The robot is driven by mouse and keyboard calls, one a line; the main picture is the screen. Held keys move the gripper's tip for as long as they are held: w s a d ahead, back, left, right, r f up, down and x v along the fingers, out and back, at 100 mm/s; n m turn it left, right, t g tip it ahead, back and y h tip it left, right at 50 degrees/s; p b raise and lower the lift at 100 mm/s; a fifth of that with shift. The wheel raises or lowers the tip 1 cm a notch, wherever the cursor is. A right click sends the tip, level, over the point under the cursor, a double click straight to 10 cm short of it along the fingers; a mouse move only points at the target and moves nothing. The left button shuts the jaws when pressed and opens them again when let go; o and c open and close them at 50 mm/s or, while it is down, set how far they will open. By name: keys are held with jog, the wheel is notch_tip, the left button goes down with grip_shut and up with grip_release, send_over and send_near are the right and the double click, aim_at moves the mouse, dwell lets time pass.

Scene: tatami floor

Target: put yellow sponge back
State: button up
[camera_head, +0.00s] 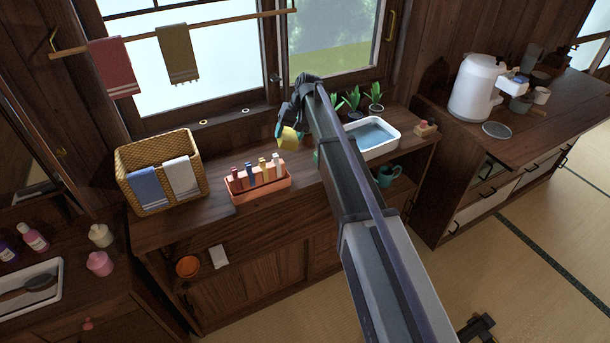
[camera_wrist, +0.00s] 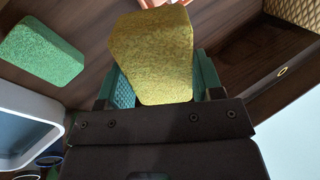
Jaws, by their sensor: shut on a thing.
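The yellow sponge (camera_wrist: 152,52) is held between the teal finger pads of my gripper (camera_wrist: 163,85) in the wrist view. In the head view the sponge (camera_head: 289,138) shows at the end of my arm, above the wooden counter. My gripper (camera_head: 290,124) is shut on it, and my arm hides part of the counter behind. A green sponge (camera_wrist: 42,53) lies on the counter to the left in the wrist view, apart from the yellow one.
A terracotta tray (camera_head: 262,190) with several upright bottles stands left of my gripper. A wicker basket (camera_head: 133,194) with towels is farther left. A white basin of water (camera_head: 394,141) and potted plants (camera_head: 375,97) stand right. A window (camera_head: 215,60) is behind the counter.

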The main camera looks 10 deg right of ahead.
aim_at(305, 175)
jog(key=s+d+n+h, duration=0.3)
jog(key=s+d+h, duration=0.2)
jog(key=f+b, duration=1)
jog(key=f, duration=0.1)
jog(key=shift+a+f, duration=0.25)
jog(key=shift+a, duration=0.05)
jog(key=shift+r, duration=0.3)
jog(key=shift+c, duration=0.3)
jog(key=shift+f, duration=0.25)
jog(key=o, duration=0.9)
jog(key=shift+r, duration=0.15)
